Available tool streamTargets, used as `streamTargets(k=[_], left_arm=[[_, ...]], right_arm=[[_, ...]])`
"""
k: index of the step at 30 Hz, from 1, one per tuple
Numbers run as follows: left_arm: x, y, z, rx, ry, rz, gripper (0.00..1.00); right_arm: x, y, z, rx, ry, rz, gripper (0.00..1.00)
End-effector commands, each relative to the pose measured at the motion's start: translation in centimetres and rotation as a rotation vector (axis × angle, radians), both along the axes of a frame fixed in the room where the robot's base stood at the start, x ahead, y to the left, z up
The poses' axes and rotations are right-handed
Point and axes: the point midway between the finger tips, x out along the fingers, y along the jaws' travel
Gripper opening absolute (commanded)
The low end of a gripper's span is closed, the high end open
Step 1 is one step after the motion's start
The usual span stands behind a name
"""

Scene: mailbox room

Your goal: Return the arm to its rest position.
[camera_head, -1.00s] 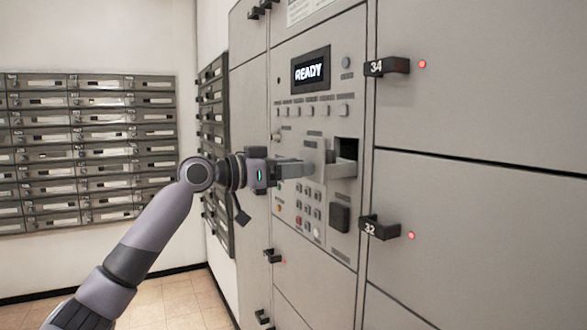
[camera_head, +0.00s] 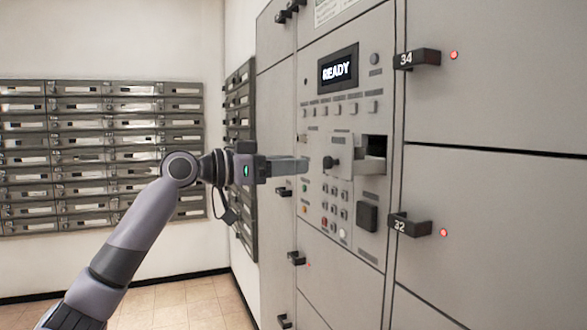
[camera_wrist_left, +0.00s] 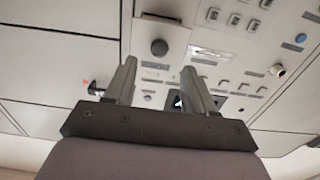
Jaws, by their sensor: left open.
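My left arm comes in from the lower left in the head view, and its left gripper (camera_head: 300,166) is in front of the locker control panel (camera_head: 345,90). The fingers point right toward the panel. In the left wrist view the two fingers (camera_wrist_left: 155,80) stand apart with nothing between them. A dark round knob (camera_head: 331,163) on a light plate shows just right of the fingertips. The knob also shows in the wrist view (camera_wrist_left: 159,47), beyond the fingers. My right gripper is not in view.
The panel has a screen reading READY (camera_head: 338,69), several buttons and an open slot (camera_head: 374,146). Locker doors have black handles 34 (camera_head: 416,58) and 32 (camera_head: 410,224) with red lights. Metal mailboxes (camera_head: 85,155) line the back wall. Tiled floor (camera_head: 185,300) lies free below.

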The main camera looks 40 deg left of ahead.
Motion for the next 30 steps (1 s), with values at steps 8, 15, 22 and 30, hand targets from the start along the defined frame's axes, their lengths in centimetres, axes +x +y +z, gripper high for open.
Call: streamTargets(k=[8, 15, 22, 30], left_arm=[[0.0, 0.0, 0.0, 0.0, 0.0, 0.0, 0.54], [0.2, 0.0, -0.2, 0.0, 0.004, 0.001, 0.54], [4.0, -1.4, -8.5, 0.0, 0.124, 0.046, 0.54], [4.7, -6.6, -27.5, 0.048, 0.34, 0.13, 0.54]], right_arm=[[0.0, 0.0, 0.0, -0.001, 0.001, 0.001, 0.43], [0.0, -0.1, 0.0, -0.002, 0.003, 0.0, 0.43], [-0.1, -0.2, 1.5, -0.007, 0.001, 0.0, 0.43], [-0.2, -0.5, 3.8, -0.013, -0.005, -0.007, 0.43]])
